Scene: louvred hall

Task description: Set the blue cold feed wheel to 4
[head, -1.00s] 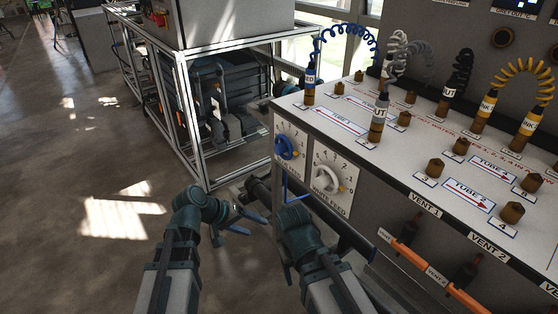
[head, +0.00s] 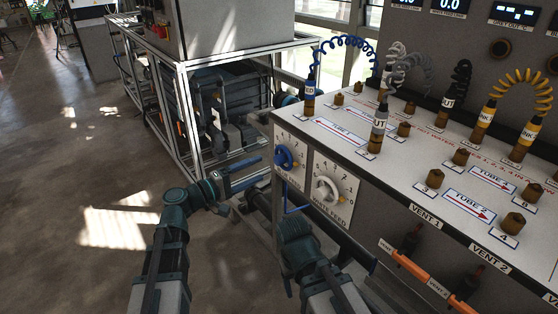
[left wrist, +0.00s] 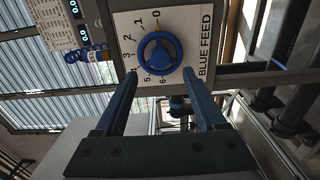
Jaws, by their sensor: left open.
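The blue feed wheel (head: 284,157) sits on a white dial plate on the left end of the console's front. In the left wrist view the blue wheel (left wrist: 160,54) is seen face on, with numbers 0 to 6 around it. A small yellowish mark shows at its rim near 0. My left gripper (head: 262,170) is open and points at the wheel from the left. In the left wrist view its two fingers (left wrist: 160,73) lie either side of the wheel's lower edge, apparently short of it, with nothing between them.
The white feed wheel (head: 326,190) is just right of the blue one. A metal-framed machine (head: 225,105) stands behind to the left. Orange-handled vents (head: 408,262) are at the right. Floor at the left is clear.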

